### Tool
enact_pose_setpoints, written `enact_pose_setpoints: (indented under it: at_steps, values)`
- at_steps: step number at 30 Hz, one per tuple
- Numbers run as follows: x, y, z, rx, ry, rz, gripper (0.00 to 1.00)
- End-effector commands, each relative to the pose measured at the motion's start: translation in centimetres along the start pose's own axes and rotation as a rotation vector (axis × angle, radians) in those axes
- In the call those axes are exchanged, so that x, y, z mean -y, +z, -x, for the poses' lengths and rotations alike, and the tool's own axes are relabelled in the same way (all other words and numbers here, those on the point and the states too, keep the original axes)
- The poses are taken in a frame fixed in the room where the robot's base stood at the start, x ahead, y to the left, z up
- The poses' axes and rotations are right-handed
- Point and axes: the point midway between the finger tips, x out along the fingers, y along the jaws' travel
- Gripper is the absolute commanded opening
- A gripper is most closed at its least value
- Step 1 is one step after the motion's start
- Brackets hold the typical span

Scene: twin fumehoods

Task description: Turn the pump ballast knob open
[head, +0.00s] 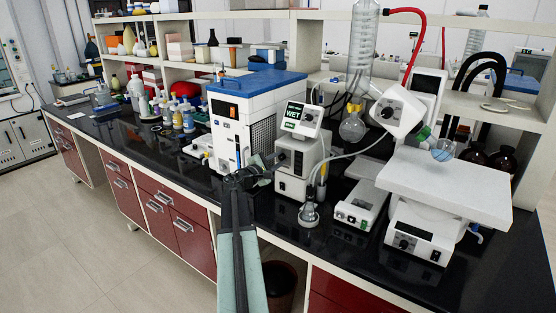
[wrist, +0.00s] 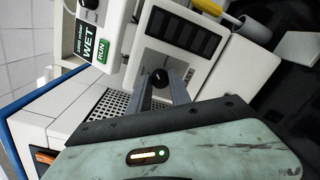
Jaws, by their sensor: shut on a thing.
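The pump is a white box (head: 294,187) on the black bench, under a small controller (head: 303,117) with a green "WET" display. In the head view my gripper (head: 271,167) reaches the pump's left side, and the fingers and arm hide the knob there. The knob's turn angle cannot be told.
A blue-topped white chiller (head: 246,115) stands close left of the pump. A small flask (head: 309,213) stands in front of the pump, with a hose running above it. The floor at left is clear.

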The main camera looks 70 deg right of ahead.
Motion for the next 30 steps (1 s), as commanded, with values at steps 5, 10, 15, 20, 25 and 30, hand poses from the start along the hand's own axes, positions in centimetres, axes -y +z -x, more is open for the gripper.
enact_pose_setpoints:
  at_steps: [5, 10, 15, 20, 25, 30]
  values:
    - [0.36, 0.2, 0.06, -0.005, -0.01, -0.171, 0.0]
    - [0.41, 0.23, 0.05, -0.012, -0.011, -0.331, 0.0]
    - [0.48, 0.25, 0.04, -0.018, -0.013, -0.481, 0.0]
    - [0.52, 0.26, 0.02, -0.023, -0.014, -0.602, 0.0]
    - [0.53, 0.25, 0.0, -0.029, -0.015, -0.699, 0.0]
    - [0.54, 0.24, -0.01, -0.032, -0.015, -0.762, 0.0]
